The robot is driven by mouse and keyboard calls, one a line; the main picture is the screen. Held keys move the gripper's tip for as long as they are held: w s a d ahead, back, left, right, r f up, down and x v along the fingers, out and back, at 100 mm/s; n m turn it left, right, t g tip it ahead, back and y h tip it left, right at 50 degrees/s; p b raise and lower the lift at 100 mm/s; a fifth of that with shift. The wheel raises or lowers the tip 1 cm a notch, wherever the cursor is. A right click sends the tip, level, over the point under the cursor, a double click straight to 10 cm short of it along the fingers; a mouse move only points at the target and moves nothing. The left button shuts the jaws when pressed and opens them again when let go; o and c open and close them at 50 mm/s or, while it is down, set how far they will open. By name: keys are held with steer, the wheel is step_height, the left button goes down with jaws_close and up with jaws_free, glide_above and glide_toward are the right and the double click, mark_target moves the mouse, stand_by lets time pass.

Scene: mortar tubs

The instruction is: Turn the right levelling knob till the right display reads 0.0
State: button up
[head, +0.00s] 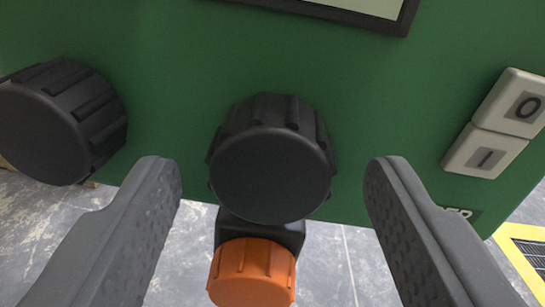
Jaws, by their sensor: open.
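A black ribbed knob (270,172) sits on the green panel in the middle of the head view. A second black ribbed knob (50,125) is at the left on the same panel. My gripper (272,185) is open, with one finger on each side of the middle knob and clear gaps on both sides. A display (365,8) shows only its lower edge and dark frame at the top, so its reading is out of view.
An orange ribbed knob (252,274) on a black mount is just below the middle knob, between my fingers. White switches marked 0 and I (497,122) are on the panel (180,60) at the right. Grey floor and a yellow-edged grate (530,255) show below.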

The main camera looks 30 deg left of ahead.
steer(key=shift+w+a, duration=0.15)
steer(key=c, duration=1)
steer(key=shift+r+m+p, duration=0.1)
steer(key=shift+m+p, duration=0.2)
steer(key=shift+p, duration=0.5)
